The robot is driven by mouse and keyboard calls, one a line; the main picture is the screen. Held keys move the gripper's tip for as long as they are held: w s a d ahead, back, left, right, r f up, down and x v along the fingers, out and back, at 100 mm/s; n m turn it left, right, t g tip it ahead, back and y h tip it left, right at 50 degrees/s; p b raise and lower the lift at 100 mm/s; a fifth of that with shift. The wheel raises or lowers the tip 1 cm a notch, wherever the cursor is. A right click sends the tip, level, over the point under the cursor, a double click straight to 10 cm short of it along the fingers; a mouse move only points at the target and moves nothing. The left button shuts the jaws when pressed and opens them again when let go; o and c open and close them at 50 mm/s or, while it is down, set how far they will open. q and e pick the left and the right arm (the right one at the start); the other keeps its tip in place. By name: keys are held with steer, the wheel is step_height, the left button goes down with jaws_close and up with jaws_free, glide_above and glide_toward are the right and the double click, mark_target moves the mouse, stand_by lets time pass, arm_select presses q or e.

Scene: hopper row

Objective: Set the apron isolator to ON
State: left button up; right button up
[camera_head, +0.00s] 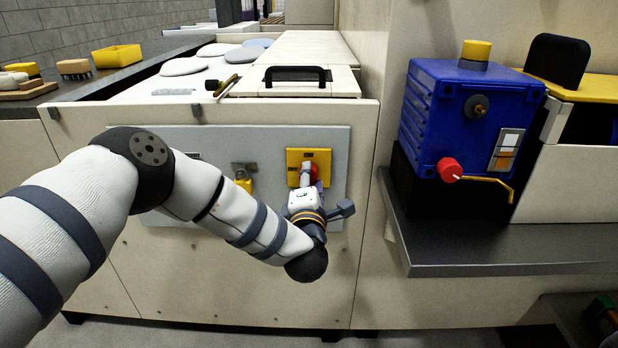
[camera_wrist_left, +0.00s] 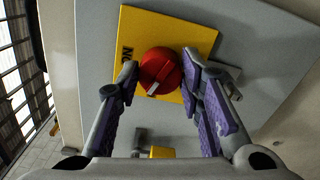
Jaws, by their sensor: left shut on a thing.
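The apron isolator is a red rotary knob (camera_wrist_left: 160,66) on a yellow plate (camera_wrist_left: 190,32) fixed to a grey panel. In the head view the yellow plate (camera_head: 321,158) is on the front of the pale cabinet, and the knob is mostly hidden by my gripper. My left gripper (camera_head: 305,178) is shut on the knob; in the left wrist view its fingers (camera_wrist_left: 163,76) sit on either side of it. The knob's white mark is at its lower left in that view. Black lettering that looks like ON is at the plate's left edge. My right gripper is not in view.
A yellow padlock (camera_head: 243,181) hangs on the panel (camera_head: 220,140) left of the isolator. A blue machine box (camera_head: 440,110) with a red knob (camera_head: 449,169) stands on a dark shelf (camera_head: 500,250) at right. A black handle (camera_head: 297,74) is on the cabinet top.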

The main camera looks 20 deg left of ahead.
arm_select(q)
steer(key=shift+f+m+p, duration=0.15)
steer(key=shift+m+p, duration=1.1)
steer(key=shift+m, duration=5.65)
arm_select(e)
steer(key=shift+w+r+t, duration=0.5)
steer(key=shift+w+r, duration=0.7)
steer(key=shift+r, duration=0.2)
arm_select(q)
steer(key=o, duration=1.2)
steer(key=shift+c, duration=0.2)
steer(key=v, duration=1.2)
